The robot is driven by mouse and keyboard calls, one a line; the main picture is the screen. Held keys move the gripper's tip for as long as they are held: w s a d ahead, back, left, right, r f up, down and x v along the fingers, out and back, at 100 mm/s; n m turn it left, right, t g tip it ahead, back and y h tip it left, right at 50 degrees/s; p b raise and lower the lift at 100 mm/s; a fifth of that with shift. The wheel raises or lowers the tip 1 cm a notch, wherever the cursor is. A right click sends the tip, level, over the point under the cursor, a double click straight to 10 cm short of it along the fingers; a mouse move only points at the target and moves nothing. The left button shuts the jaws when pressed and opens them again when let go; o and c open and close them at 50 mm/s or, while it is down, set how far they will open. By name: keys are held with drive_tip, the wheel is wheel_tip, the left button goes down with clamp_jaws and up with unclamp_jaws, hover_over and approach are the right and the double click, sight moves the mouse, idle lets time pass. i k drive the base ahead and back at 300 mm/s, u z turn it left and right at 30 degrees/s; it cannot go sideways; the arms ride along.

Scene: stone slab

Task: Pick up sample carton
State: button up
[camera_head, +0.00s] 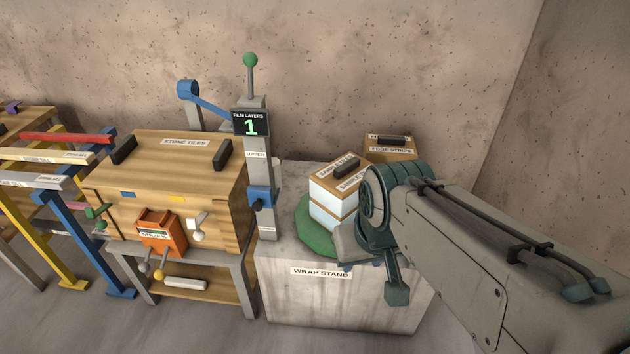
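The sample carton (336,199) is a brown box with a black handle and a "SAMPLE" label on its top. Pale whitish-blue film covers most of its visible sides. It stands upright on a round green turntable (315,234) on the wrap stand (300,297). My arm reaches in from the right and covers the carton's right side. My gripper (357,248) is low beside the carton's front right, mostly hidden by my own wrist. Whether it touches the carton, and how its fingers stand, I cannot tell.
A carton labelled edge strips (390,154) stands behind the sample carton. A grey post (258,170) with a "FILM LAYERS 1" display rises at the turntable's left. A stone tiles crate (170,185) and coloured racks (60,190) fill the left.

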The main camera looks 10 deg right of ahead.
sight(333, 201)
drive_tip(key=u, duration=0.1)
drive_tip(key=i, duration=1.1)
drive_tip(key=z, duration=0.65)
